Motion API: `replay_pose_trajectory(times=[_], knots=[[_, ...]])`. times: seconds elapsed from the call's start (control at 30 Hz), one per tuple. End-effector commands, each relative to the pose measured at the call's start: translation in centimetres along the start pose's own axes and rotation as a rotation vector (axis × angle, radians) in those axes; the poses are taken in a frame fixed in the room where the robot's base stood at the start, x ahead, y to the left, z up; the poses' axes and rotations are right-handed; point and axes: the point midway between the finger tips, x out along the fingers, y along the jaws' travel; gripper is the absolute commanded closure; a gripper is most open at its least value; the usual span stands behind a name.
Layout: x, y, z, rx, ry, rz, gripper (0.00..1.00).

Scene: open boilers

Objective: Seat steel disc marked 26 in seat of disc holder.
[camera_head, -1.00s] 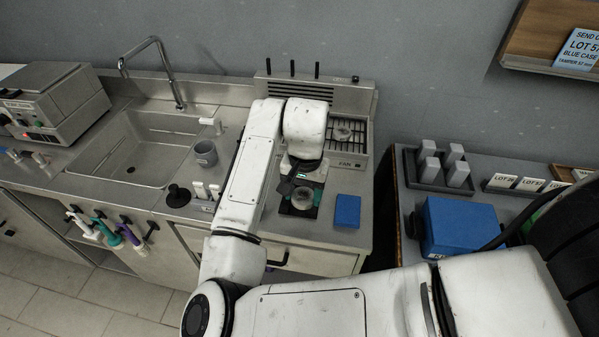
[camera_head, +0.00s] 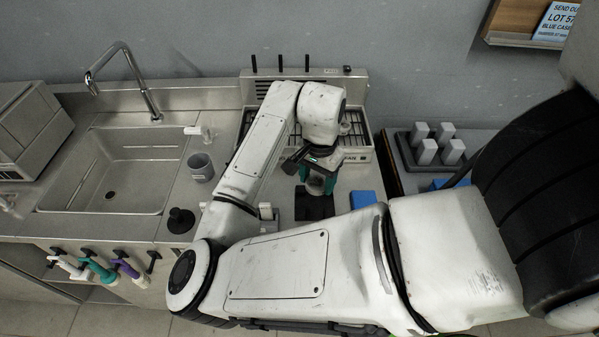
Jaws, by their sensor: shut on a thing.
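My gripper (camera_head: 318,180), with teal fingers, is in the middle of the view, above the counter. It is shut on a small round grey piece (camera_head: 317,186), partly hidden between the fingers; it may be the steel disc, but no number can be read. A flat black block (camera_head: 313,204) is on the counter just below and in front of the gripper, and its upper face looks bare. My own arm hides part of the counter there. I cannot tell which thing is the disc holder or see its seat.
A blue block (camera_head: 363,198) is close at the right of the gripper. A grilled machine (camera_head: 357,135) stands behind. The sink (camera_head: 112,175), a grey cup (camera_head: 201,167) and a black knob-like tool (camera_head: 181,219) are left. A tray of grey blocks (camera_head: 433,150) is right.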

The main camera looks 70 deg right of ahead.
Motion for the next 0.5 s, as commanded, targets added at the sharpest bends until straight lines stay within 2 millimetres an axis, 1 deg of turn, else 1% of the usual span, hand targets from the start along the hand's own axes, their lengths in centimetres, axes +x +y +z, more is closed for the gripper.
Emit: replay_pose_trajectory(times=[0.17,0.5], knots=[[0.7,0.0,0.0,0.0,0.0,0.0,0.74],[3.5,0.0,0.0,-0.002,0.001,-0.001,0.74]])
